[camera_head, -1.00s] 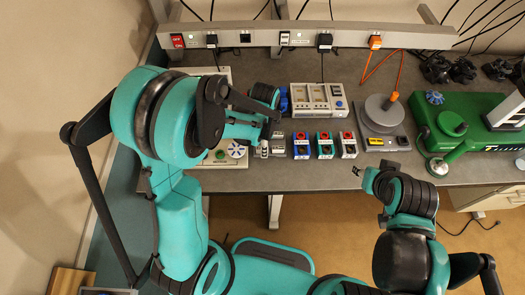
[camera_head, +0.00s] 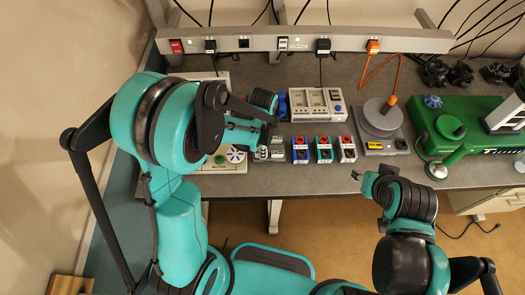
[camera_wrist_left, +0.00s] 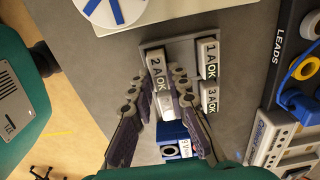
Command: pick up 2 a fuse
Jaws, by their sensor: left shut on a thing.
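My left gripper (camera_wrist_left: 160,108) is shut on the white fuse marked "2 A OK" (camera_wrist_left: 156,68), with one finger on each side of it. The fuse is over or in a grey holder (camera_wrist_left: 183,49); I cannot tell whether it is clear of it. Fuses marked "1 A OK" (camera_wrist_left: 209,58) and "3 A OK" (camera_wrist_left: 209,97) sit in the holder to the right. In the head view the left gripper (camera_head: 268,138) is at the holder, left of the coloured blocks, and the arm partly hides it. My right gripper (camera_head: 357,177) is at the bench's front edge, its jaws too small to read.
A grey machine (camera_head: 380,120) and a green one (camera_head: 450,130) stand further right.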

